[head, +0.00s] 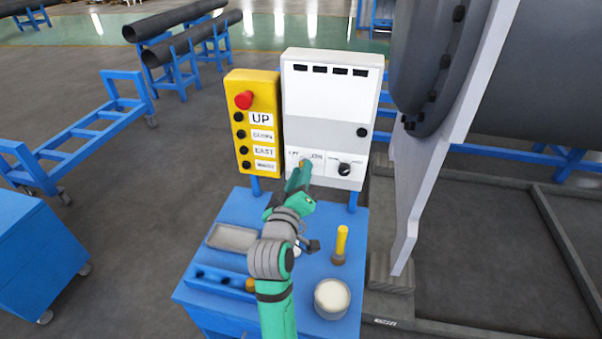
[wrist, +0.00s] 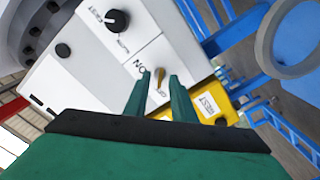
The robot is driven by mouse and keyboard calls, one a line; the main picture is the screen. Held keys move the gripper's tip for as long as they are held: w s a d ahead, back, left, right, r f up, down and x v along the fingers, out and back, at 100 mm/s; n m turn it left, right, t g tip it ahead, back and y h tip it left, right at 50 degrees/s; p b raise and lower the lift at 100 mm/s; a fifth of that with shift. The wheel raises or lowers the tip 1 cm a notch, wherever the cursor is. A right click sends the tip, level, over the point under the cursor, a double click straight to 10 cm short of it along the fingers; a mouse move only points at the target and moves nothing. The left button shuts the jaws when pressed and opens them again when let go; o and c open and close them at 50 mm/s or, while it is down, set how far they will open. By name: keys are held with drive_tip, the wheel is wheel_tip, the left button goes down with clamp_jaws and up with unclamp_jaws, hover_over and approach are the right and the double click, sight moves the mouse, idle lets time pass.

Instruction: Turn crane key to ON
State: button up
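The crane key (wrist: 160,76) is a small brass-coloured piece on the white control box (head: 332,95), beside the ON and OFF labels. In the wrist view it shows between the two green fingers of my gripper (wrist: 160,82), with a visible gap around it. My gripper is open and points at the panel. In the head view my gripper (head: 299,178) is at the lower left of the white box, and its fingers partly cover the key (head: 303,162). I cannot tell exactly which label the key points to.
A black rotary knob (head: 344,169) is right of the key. A yellow button box (head: 254,122) with a red button stands to the left. The blue cart top below holds a grey tray (head: 232,237), a yellow-handled tool (head: 341,243) and a white pot (head: 332,297). A large flanged shell (head: 422,70) is at right.

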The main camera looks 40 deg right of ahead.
drive_tip(key=shift+w+d, duration=0.1)
clamp_jaws()
drive_tip(key=shift+m, duration=0.4)
drive_tip(key=m, duration=1.6)
drive_tip(key=shift+m, duration=0.4)
drive_tip(key=shift+d, duration=0.1)
idle(0.3)
